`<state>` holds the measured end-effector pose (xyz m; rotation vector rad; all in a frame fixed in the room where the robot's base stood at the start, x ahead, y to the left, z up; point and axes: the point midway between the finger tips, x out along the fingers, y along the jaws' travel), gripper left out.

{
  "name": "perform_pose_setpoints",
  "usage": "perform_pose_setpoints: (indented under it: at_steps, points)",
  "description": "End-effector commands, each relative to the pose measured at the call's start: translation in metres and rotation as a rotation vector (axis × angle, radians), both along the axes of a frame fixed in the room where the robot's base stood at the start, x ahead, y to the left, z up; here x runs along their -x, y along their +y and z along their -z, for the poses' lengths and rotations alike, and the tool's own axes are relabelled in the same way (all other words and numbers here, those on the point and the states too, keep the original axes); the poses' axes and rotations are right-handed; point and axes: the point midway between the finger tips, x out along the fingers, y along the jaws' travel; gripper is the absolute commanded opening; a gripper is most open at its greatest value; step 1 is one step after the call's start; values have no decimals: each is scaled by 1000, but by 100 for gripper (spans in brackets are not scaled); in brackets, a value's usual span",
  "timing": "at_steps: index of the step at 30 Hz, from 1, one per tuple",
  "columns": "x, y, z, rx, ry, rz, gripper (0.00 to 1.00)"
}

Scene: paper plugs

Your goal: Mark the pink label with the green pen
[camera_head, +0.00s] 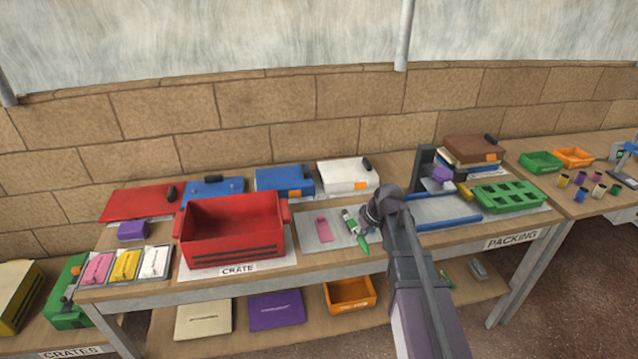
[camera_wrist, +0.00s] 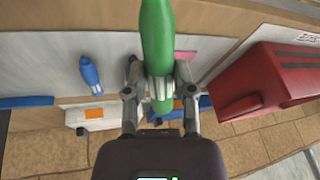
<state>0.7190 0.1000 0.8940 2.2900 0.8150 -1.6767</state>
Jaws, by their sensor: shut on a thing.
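The green pen (camera_wrist: 158,35) is clamped between the two fingers of my gripper (camera_wrist: 160,92) in the wrist view, sticking out on both sides of them. In the head view the pen (camera_head: 363,244) shows beside my gripper (camera_head: 352,222), over the grey mat, just right of the pink label. The pink label (camera_head: 323,229) lies flat on the mat, between the red crate and the pen. In the wrist view the label (camera_wrist: 186,56) is partly hidden behind the pen and a finger. I cannot tell how high the pen is above the mat.
The red crate (camera_head: 232,233) stands close to the left of the label. Blue binders (camera_head: 284,181) and a white binder (camera_head: 346,176) lie behind. A green compartment tray (camera_head: 507,197) sits to the right. Pink, yellow and white tags (camera_head: 125,266) lie at the left.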

Motion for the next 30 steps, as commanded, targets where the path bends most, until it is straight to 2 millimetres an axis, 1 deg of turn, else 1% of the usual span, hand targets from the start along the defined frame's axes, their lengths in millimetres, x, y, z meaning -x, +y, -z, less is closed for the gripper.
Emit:
perform_pose_setpoints:
  at_steps: [1,6,15,18,22,25,30]
  points:
    - [-11,12,-5,-51,-32,-26,1]
    - [-39,49,-26,-225,-133,-99,1]
    - [-83,102,-71,-512,-278,-164,1]
    - [-94,114,-84,-584,-315,-168,1]
    - [-104,125,-96,-645,-350,-165,1]
    - [-108,129,-101,-669,-363,-163,1]
    - [-109,130,-103,-680,-368,-162,1]
